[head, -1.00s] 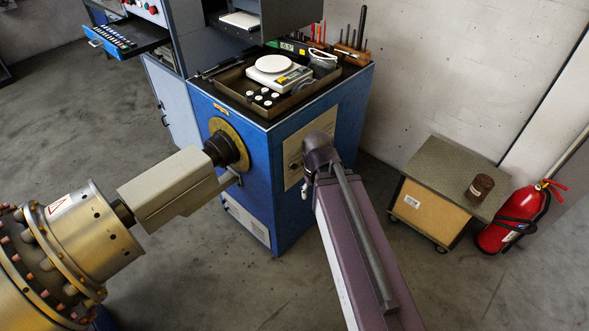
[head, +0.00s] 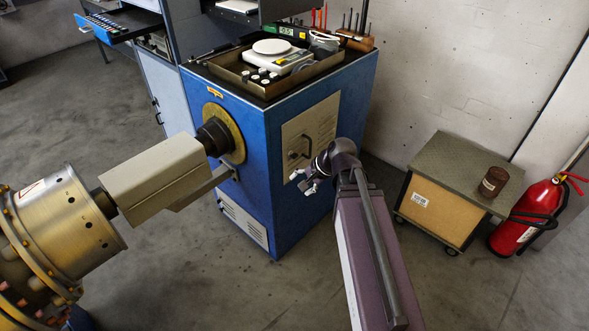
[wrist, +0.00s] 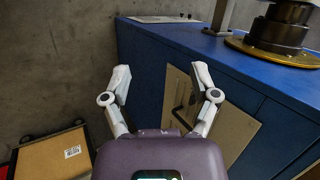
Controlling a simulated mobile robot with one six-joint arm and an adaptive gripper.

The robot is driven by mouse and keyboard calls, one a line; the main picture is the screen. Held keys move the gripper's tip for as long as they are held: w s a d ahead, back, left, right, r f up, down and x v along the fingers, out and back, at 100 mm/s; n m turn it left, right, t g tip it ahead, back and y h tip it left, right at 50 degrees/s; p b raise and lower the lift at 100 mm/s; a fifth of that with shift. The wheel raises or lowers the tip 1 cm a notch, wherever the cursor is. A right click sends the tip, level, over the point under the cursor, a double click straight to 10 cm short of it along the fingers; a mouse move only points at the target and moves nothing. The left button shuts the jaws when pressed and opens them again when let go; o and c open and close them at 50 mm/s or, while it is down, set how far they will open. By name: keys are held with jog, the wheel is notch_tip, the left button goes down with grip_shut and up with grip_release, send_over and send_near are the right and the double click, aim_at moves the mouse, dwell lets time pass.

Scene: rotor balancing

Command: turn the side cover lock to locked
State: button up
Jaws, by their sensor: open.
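The side cover (head: 322,118) is a beige panel on the right face of the blue cabinet (head: 270,215). It carries a dark curved handle (head: 307,148) and a small dark round spot (head: 292,155) at its left, which may be the lock. I cannot tell its setting. My gripper (head: 303,182) is open and empty, in front of the cover's lower edge and apart from it. In the wrist view the fingers of my gripper (wrist: 161,76) are spread. The cover (wrist: 234,130) and handle (wrist: 182,118) lie behind the right finger; no lock is clearly visible there.
A grey-topped wheeled box (head: 440,210) with a brown jar (head: 493,181) and a red extinguisher (head: 527,215) stand at the right. The rotor shaft housing (head: 160,178) is at the left. A tray with a scale (head: 272,58) sits on the cabinet. Floor is free between cabinet and box.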

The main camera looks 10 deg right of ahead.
jog(key=w+d+f+m+t+y+b, duration=0.2)
jog(key=w+f+m+t+y+b, duration=0.3)
jog(key=m+b, duration=0.55)
jog(key=m+t+b, duration=0.6)
jog(key=m+b, duration=0.4)
jog(key=b, duration=0.3)
send_near(296, 157)
jog(key=shift+v, duration=1.95)
jog(key=shift+a+f, duration=0.15)
jog(key=x, duration=1.3)
jog(key=shift+w+a, duration=0.1)
jog(key=shift+w, duration=0.3)
